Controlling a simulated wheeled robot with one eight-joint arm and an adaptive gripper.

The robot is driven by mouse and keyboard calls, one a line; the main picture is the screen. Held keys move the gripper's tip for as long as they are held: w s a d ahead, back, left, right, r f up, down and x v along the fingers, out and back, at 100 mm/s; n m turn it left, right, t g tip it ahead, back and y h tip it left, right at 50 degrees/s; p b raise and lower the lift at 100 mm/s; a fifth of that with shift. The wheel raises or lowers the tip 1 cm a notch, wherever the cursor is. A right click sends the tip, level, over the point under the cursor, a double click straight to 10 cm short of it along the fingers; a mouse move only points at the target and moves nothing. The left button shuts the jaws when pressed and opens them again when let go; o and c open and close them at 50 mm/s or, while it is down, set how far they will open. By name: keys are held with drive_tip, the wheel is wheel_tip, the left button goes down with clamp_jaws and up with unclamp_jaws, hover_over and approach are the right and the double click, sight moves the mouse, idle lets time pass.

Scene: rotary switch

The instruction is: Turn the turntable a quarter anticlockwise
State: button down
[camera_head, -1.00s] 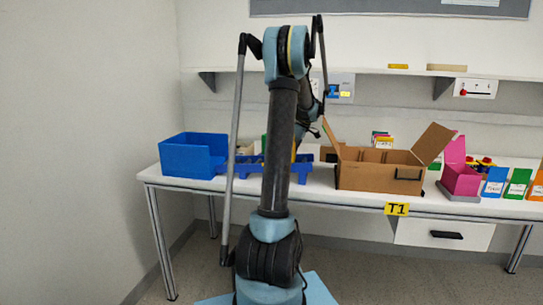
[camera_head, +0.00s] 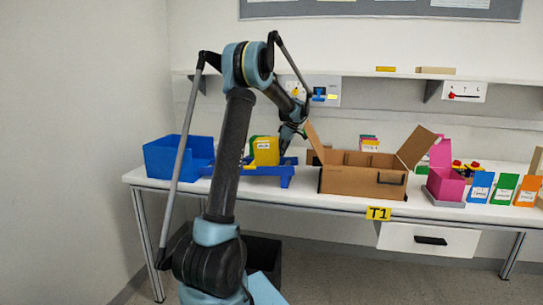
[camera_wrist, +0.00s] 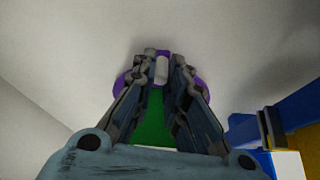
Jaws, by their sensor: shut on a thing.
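In the wrist view, a round purple piece (camera_wrist: 204,88) shows behind my fingertips and looks like the turntable. A pale upright bar (camera_wrist: 162,70) stands at its middle. My gripper (camera_wrist: 163,62) is shut on this bar, one finger on each side. A green surface (camera_wrist: 153,122) shows between the fingers, nearer the palm. In the head view, my gripper (camera_head: 285,150) is low over the table, between the yellow box and the cardboard box. The purple piece cannot be made out there.
A yellow box (camera_head: 266,151) stands by a blue rack (camera_head: 263,171) left of my gripper. A blue bin (camera_head: 178,157) is at the table's left end. An open cardboard box (camera_head: 350,181) is close on the right. A shelf (camera_head: 365,78) runs above.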

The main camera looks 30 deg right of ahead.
drive_tip(key=shift+w+d, duration=0.2)
drive_tip(key=shift+d, duration=0.05)
idle(0.3)
drive_tip(key=c, duration=1.6)
unclamp_jaws()
drive_tip(key=v, duration=1.2)
drive_tip(key=shift+w+a, duration=0.1)
drive_tip(key=shift+a, duration=0.1)
